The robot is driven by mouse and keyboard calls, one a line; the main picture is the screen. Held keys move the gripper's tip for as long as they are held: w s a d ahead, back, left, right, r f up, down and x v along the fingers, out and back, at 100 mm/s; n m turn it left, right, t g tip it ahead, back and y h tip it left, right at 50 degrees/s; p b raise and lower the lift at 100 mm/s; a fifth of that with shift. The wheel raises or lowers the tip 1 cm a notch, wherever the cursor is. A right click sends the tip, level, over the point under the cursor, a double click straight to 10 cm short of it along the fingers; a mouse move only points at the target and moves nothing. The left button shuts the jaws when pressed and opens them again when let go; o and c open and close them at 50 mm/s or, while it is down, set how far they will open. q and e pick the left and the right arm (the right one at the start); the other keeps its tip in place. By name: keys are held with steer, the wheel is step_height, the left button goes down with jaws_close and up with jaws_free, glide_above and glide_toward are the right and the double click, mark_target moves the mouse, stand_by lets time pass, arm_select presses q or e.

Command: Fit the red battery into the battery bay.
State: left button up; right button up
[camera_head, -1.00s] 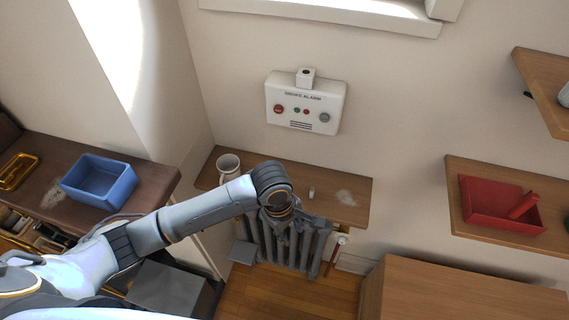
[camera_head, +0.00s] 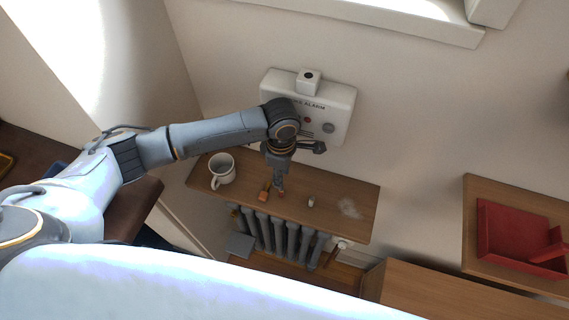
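My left gripper (camera_head: 280,188) points down over the wooden shelf, with its narrow tip close to the shelf top. A small red piece (camera_head: 281,194) shows right at its tip; it looks like the red battery, but whether the fingers hold it is too small to tell. A small orange-brown block (camera_head: 264,191) lies just left of the tip. A small pale battery-like cylinder (camera_head: 311,201) stands to the right. The white smoke alarm (camera_head: 345,104) on the wall is partly hidden by my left arm. A white block with a dark round opening (camera_head: 308,83), possibly the battery bay, sits at its top. My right gripper is not in view.
A white mug (camera_head: 222,171) stands at the left of the shelf (camera_head: 330,224). A pale smudge (camera_head: 349,208) marks its right part. A grey radiator (camera_head: 285,239) is below. A red tray (camera_head: 507,232) sits on another shelf at right.

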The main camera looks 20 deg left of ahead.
mark_target(281, 192)
arm_select(q)
steer(key=f, duration=0.1)
steer(key=s+f, duration=0.1)
steer(key=shift+f, duration=0.3)
steer(key=shift+w+f, duration=0.2)
steer(key=shift+f, duration=0.95)
steer(key=shift+f+b, duration=0.3)
steer(key=shift+f, duration=1.35)
steer(key=c, duration=0.7)
jaws_close()
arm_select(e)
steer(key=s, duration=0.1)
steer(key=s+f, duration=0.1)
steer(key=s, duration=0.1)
